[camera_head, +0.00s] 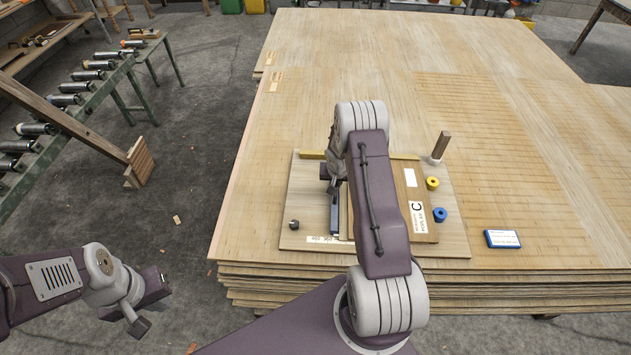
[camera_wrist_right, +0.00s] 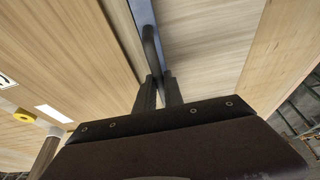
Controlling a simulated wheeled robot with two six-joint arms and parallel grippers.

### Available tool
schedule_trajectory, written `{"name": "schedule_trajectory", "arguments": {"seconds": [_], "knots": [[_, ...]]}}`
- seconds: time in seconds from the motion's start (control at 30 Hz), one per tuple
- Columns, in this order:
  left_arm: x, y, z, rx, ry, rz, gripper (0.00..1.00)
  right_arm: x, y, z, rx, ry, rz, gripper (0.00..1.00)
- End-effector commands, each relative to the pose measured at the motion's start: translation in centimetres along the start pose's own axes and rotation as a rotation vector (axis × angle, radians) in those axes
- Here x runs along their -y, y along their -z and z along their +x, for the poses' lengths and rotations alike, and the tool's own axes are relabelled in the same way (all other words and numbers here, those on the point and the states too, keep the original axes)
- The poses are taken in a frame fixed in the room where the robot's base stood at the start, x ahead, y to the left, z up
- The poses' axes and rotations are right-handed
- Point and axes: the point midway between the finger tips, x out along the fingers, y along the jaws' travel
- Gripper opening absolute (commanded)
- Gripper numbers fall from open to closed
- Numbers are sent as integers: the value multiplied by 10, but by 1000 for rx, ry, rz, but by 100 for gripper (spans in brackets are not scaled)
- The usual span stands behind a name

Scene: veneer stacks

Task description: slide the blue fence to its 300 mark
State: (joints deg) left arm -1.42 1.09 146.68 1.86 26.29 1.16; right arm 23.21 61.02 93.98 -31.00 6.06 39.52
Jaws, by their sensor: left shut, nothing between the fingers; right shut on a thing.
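The blue fence (camera_head: 334,218) shows as a short bar on the pale jig board (camera_head: 455,235), partly hidden by my right arm. In the right wrist view its blue face (camera_wrist_right: 142,12) runs out of the top of the picture. My right gripper (camera_wrist_right: 158,88) is shut on a dark upright handle (camera_wrist_right: 151,48) on the fence. In the head view my right gripper (camera_head: 333,187) is mostly hidden. A white scale strip (camera_head: 322,239) lies at the board's front edge; its marks are too small to read surely. My left gripper (camera_head: 140,318) is shut and empty, off the stack at lower left.
A brown panel (camera_head: 425,225) marked C lies on the board. A dark knob (camera_head: 294,224), yellow ring (camera_head: 432,183), blue ring (camera_head: 440,214) and wooden post (camera_head: 441,146) stand around it. A blue-edged box (camera_head: 502,239) lies right on the veneer stack (camera_head: 560,200). A roller conveyor (camera_head: 75,90) stands left.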

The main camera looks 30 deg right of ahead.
Motion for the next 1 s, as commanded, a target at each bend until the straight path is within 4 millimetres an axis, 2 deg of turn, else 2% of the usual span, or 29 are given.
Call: {"name": "schedule_trajectory", "arguments": {"seconds": [0.57,0.6,0.63,0.67,1.0], "knots": [[0,2,-17,0,0,0,0,-30,1,-2,-1,-1,2,0],[0,2,-15,0,0,0,0,-29,1,0,-2,-1,1,24],[0,2,-15,0,0,0,0,-29,1,0,-2,-1,1,32],[0,2,-15,0,0,0,0,-29,1,0,-2,-1,1,35],[0,2,-16,0,0,0,0,-28,1,-5,-1,0,0,35]]}}
